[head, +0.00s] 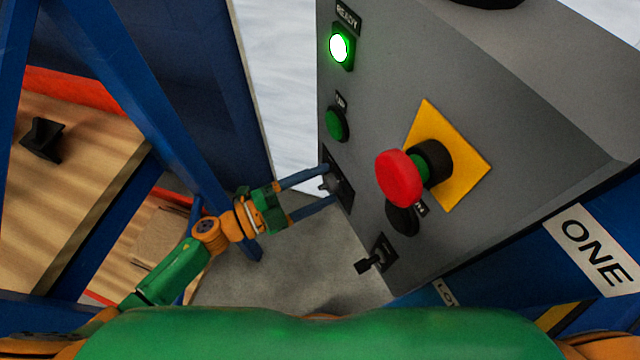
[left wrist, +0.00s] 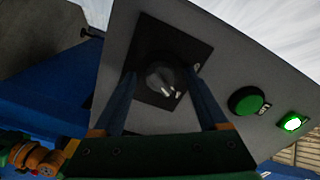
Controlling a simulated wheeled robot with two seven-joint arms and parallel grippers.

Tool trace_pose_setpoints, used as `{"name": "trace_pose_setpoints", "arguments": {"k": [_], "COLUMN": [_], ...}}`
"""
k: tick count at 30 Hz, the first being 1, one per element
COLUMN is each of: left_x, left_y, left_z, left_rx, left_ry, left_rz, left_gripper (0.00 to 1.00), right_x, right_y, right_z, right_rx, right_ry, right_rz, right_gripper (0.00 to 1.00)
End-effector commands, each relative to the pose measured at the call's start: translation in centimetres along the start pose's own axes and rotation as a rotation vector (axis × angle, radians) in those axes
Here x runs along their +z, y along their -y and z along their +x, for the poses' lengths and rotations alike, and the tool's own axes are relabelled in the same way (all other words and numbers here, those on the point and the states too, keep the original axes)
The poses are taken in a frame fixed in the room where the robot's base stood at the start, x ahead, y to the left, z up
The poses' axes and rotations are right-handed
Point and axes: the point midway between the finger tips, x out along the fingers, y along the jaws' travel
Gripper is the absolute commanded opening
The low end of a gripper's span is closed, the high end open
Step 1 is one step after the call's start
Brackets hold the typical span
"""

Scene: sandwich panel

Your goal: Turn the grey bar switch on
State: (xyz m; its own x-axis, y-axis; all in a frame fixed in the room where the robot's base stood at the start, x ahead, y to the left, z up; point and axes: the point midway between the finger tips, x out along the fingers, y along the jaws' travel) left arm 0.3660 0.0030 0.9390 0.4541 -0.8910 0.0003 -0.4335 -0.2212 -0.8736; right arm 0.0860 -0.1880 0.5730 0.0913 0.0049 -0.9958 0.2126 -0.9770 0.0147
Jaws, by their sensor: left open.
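The grey bar switch (head: 336,185) sits on a black plate at the left edge of the grey panel face in the head view. In the left wrist view the switch (left wrist: 163,80) is a dark grey round knob with a bar and small pale marks at its lower right. My left gripper (head: 329,184) is open, with its two blue fingers reaching to the panel, one on each side of the switch. In the left wrist view the gripper (left wrist: 164,72) straddles the knob; I cannot tell whether the fingers touch it. My right gripper is out of view.
A red mushroom button (head: 399,178) on a yellow plate (head: 470,172) sticks out right of the switch. A green button (head: 337,124) and lit green READY lamp (head: 340,47) are above. A black lever (head: 370,263) is below. Blue posts (head: 150,95) stand at left.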

Motion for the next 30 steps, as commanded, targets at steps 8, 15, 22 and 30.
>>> {"name": "trace_pose_setpoints", "arguments": {"k": [8,15,22,30], "left_x": [0.2,0.0,0.0,9.6], "left_y": [-0.5,0.0,0.0,-3.5], "left_z": [-5.4,-6.8,-6.8,-9.5], "left_rx": [0.005,0.001,0.001,-0.112], "left_ry": [0.003,0.0,0.0,0.382], "left_rz": [-0.001,0.001,0.001,-0.258], "left_gripper": [0.76,0.76,0.76,0.76], "right_x": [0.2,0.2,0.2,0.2], "right_y": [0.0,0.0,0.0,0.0], "right_z": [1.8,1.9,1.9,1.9], "right_rx": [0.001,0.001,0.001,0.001], "right_ry": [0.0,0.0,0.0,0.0], "right_rz": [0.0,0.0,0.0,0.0], "right_gripper": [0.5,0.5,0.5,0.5]}}
